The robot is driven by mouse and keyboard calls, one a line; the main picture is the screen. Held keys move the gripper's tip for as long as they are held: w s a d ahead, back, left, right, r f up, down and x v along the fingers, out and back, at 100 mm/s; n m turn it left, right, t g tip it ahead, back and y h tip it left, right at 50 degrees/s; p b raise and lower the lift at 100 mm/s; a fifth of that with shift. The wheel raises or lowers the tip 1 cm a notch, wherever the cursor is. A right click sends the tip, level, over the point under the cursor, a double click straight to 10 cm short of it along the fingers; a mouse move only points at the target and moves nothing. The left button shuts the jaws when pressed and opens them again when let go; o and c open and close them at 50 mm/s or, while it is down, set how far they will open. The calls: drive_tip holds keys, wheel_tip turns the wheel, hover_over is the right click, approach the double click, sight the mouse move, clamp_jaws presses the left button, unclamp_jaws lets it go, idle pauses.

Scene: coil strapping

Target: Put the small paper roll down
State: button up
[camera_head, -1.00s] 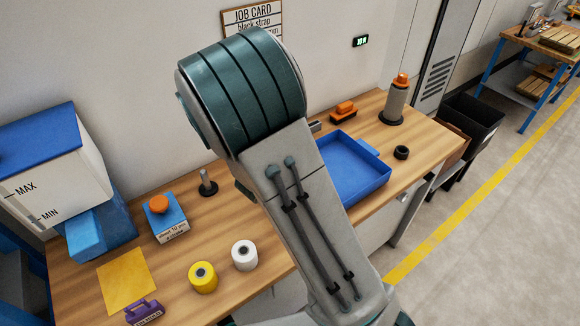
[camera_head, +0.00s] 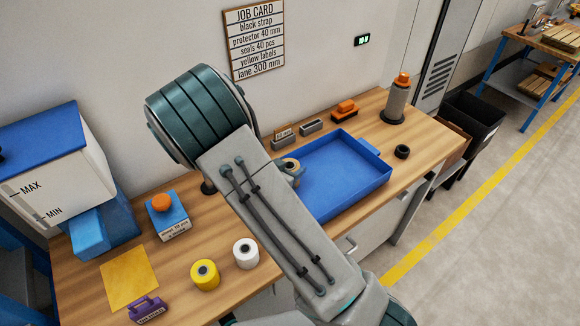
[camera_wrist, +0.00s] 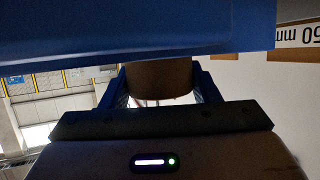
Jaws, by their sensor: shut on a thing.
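A small tan paper roll (camera_head: 291,165) shows at the left edge of the blue tray (camera_head: 345,205) in the head view, partly hidden by my arm. In the wrist view the brown roll (camera_wrist: 158,78) sits between the two blue fingers of my gripper (camera_wrist: 160,86), which is shut on it. A large blue surface (camera_wrist: 130,30), which looks like the tray, fills the top of that view close to the roll. I cannot tell whether the roll touches the tray.
A white roll (camera_head: 246,253) and a yellow roll (camera_head: 205,274) stand near the front edge. A blue box with an orange knob (camera_head: 166,216) is at the left. A black ring (camera_head: 402,152) and a grey cylinder with an orange top (camera_head: 396,100) are right of the tray.

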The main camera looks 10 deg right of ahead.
drive_tip(key=shift+f, duration=0.1)
drive_tip(key=o, duration=1.7)
